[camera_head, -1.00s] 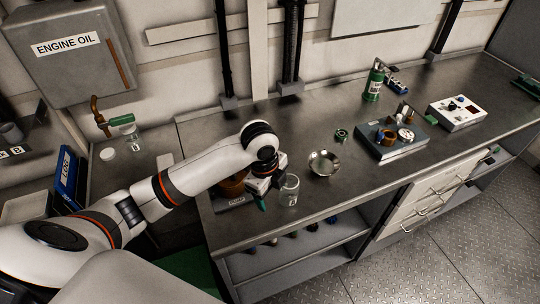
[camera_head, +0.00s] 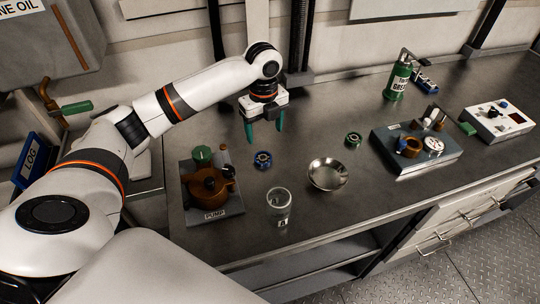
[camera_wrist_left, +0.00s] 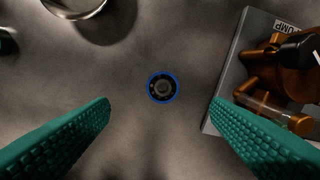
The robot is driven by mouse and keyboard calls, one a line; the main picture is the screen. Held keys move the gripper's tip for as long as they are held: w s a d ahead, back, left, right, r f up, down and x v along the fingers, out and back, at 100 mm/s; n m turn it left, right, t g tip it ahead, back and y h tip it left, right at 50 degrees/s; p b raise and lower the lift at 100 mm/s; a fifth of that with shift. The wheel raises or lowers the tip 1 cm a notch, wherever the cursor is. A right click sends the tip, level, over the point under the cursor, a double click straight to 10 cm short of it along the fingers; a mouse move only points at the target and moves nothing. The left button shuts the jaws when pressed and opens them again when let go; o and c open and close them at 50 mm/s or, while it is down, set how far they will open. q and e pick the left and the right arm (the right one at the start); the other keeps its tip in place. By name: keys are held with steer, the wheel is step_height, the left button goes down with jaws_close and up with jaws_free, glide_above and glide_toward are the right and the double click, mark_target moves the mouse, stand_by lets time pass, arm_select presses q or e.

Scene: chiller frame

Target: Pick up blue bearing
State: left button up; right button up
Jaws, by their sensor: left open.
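The blue bearing (camera_head: 262,160) lies flat on the metal workbench, between the pump plate and the steel bowl. In the left wrist view the blue bearing (camera_wrist_left: 163,88) is a blue ring with a dark centre, near the middle of the picture. My left gripper (camera_head: 265,130) is open and empty above the bench, just over the bearing in the head view. Its green ridged fingers (camera_wrist_left: 160,140) stand wide apart in the wrist view, with the bearing showing in the gap beyond them. My right gripper is not in view.
A brown pump (camera_head: 208,186) on its plate stands left of the bearing. A glass jar (camera_head: 278,206) and steel bowl (camera_head: 328,174) stand in front and right. A green-ringed bearing (camera_head: 353,140) lies further right.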

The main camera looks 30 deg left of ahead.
arm_select(q)
steer(key=p, duration=0.1)
glide_above(263, 157)
steer(key=s, duration=0.1)
steer(key=f, duration=0.4)
steer(key=shift+d+f, duration=0.25)
steer(key=shift+d, duration=0.05)
steer(key=shift+w+f, duration=0.1)
steer(key=shift+f, duration=0.2)
steer(key=f, duration=0.1)
steer(key=f+p, duration=0.1)
steer(key=f, duration=0.2)
steer(key=shift+w+a+f+p, duration=0.15)
steer(key=shift+w+a+p, duration=0.2)
steer(key=shift+p, duration=0.05)
steer(key=shift+f, duration=0.45)
steer(key=shift+c, duration=0.2)
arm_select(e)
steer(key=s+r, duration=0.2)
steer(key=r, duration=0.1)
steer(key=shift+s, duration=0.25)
